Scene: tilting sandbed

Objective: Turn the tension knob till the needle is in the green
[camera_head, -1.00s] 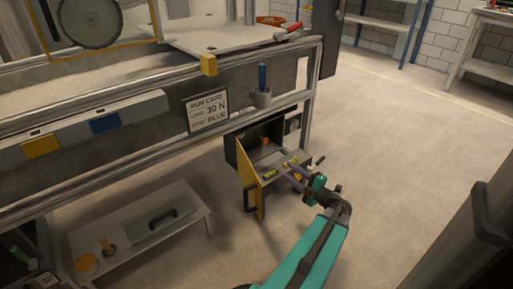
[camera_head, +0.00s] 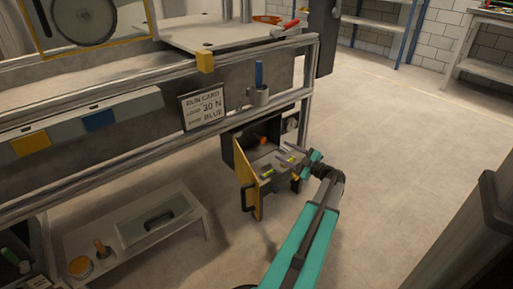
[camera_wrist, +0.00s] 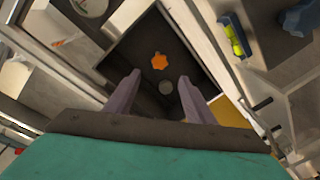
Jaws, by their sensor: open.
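The orange knob (camera_head: 263,140) sits inside an open dark box under the bench. In the wrist view the knob (camera_wrist: 159,61) is lobed and lies ahead of my fingertips, between their lines. My gripper (camera_wrist: 157,80) is open and empty, apart from the knob. In the head view my gripper (camera_head: 280,155) is at the box opening. A round pale dial (camera_head: 291,125) is on the frame right of the box, and a round pale face (camera_wrist: 90,5) shows at the wrist view's top edge. I cannot make out a needle or green band.
The box's yellow-edged door (camera_head: 247,187) stands open on the left. The floor (camera_head: 410,150) right of the bench is clear.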

